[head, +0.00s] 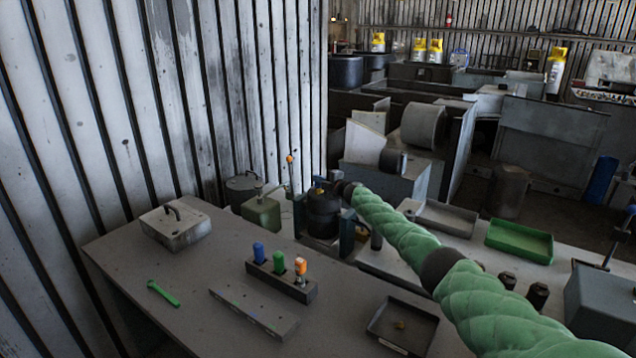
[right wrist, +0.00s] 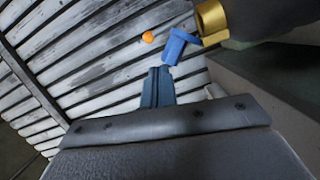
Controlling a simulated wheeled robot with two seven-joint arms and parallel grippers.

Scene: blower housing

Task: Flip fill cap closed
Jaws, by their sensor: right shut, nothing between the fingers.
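A black rounded housing (head: 323,212) stands upright in a blue-grey holder at the back edge of the near table. In the right wrist view a brass filler neck (right wrist: 211,20) shows on a dark body at the top right. A blue cap (right wrist: 176,45) sits beside the neck, tilted off it, so the neck looks uncovered. My right gripper (right wrist: 159,72) is shut and empty, its blue fingertips just below the cap; I cannot tell whether they touch it. In the head view my right gripper (head: 332,184) is small and partly hidden at the housing's top. My left gripper is out of view.
A green can (head: 262,214) and an orange-tipped rod (head: 290,160) stand left of the housing. A block with coloured handles (head: 282,280), a black tray (head: 402,326), a grey case (head: 175,227) and a green tool (head: 163,293) lie nearer. A ribbed wall closes off the left.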

